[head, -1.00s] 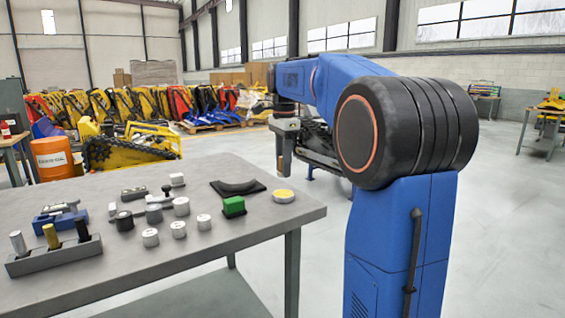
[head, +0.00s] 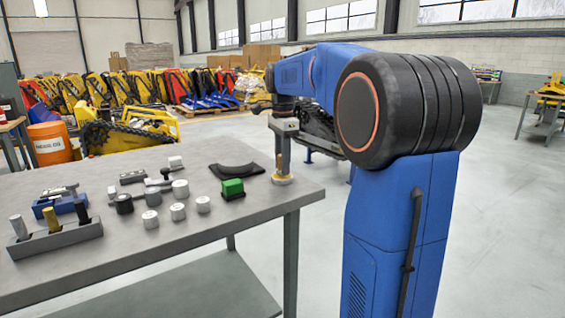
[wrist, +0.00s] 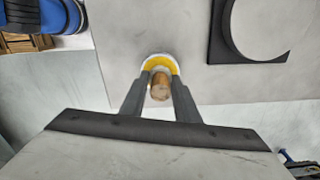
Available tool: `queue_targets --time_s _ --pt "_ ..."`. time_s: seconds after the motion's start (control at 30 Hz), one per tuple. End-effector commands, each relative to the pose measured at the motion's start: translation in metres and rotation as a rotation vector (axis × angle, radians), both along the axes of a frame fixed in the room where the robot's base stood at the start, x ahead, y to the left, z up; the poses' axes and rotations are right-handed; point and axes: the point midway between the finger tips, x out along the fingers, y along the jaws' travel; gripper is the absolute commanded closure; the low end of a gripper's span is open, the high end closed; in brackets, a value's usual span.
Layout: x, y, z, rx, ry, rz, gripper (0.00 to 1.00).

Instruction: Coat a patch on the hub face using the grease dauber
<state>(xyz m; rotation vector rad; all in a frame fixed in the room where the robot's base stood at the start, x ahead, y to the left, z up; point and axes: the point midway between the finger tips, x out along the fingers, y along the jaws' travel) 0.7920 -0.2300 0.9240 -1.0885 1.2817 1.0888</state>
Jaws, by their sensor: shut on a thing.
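My gripper (head: 283,160) points down over the right end of the workbench and is shut on the dauber. The dauber shows in the wrist view as a short brown, round-ended handle (wrist: 160,88) between the two dark fingers. A round yellow-topped tin with a pale rim (head: 289,181) is directly under it, and also shows in the wrist view (wrist: 160,58). The dauber's lower end is at the tin; whether it touches the contents is hidden. I cannot make out the hub face for certain.
The grey workbench (head: 150,240) holds a black curved-edge pad (head: 238,172), a green block (head: 232,187), several pale cylinders and a grey rack (head: 55,240) with upright rods. A dark tracked machine (head: 318,122) stands behind my arm. Open floor lies to the right.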

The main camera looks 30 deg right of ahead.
Motion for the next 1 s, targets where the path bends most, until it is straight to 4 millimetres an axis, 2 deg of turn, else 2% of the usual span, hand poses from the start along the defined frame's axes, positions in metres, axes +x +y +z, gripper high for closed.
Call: queue_targets --time_s 1.0 --pt "0.0002 0.0000 -0.0052 0.000 0.000 0.000 0.89"
